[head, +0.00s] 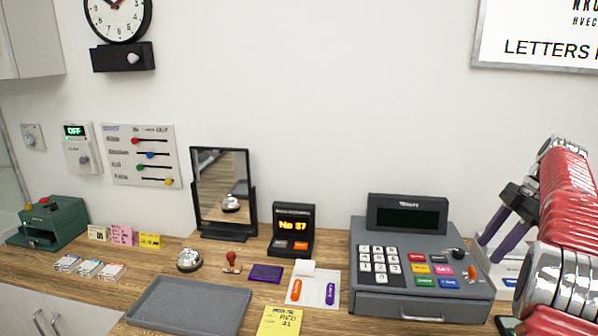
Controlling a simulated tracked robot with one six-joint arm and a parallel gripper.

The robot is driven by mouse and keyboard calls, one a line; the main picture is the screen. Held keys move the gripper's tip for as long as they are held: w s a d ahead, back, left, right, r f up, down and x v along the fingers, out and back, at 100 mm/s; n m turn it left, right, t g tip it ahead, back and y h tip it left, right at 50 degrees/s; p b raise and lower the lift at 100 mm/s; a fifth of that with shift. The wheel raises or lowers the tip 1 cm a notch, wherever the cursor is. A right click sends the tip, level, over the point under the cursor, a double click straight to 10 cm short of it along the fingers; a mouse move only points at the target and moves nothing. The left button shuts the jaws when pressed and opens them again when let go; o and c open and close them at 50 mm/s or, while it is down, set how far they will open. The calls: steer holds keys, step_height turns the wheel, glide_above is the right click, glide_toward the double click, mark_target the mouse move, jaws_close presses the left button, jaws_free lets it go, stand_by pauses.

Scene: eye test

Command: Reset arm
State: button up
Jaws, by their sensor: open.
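My arm, with red ribbed sleeves and chrome joints, stands at the right edge of the head view. My gripper (490,250) hangs from it, pointing down and left, just behind the right side of the grey cash register (423,306). Its two purple fingers are apart and I see nothing between them. The fingertips overlap the register's edge in the picture; I cannot tell whether they touch anything.
The wooden counter holds a grey tray (150,311), bell (189,260), stamp (231,262), mirror (222,185), number display (292,228) and green machine (52,222). A slider panel (140,155) and clock (117,17) hang on the wall. The wall above the register is clear.

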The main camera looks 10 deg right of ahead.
steer(key=s+a+r+m+t+h, duration=0.15)
steer(key=a+r+m, duration=0.25)
steer(key=a, duration=0.8)
steer(key=s+a+r+m+h, duration=0.2)
steer(key=s+a+r+m, duration=0.15)
steer(key=a, duration=0.95)
steer(key=s+a+f+m+t, duration=0.1)
steer(key=s+a+f+m, duration=0.3)
steer(key=s+a, duration=0.3)
steer(key=s+a+f+m+t, duration=0.2)
steer(key=s+a+f, duration=0.5)
steer(key=s, duration=0.4)
steer(key=shift+s+a+f+m+h, duration=0.2)
steer(key=shift+a+m+h, duration=0.15)
steer(key=shift+a+m, duration=0.5)
steer(key=c, duration=0.3)
steer(key=shift+c, duration=0.5)
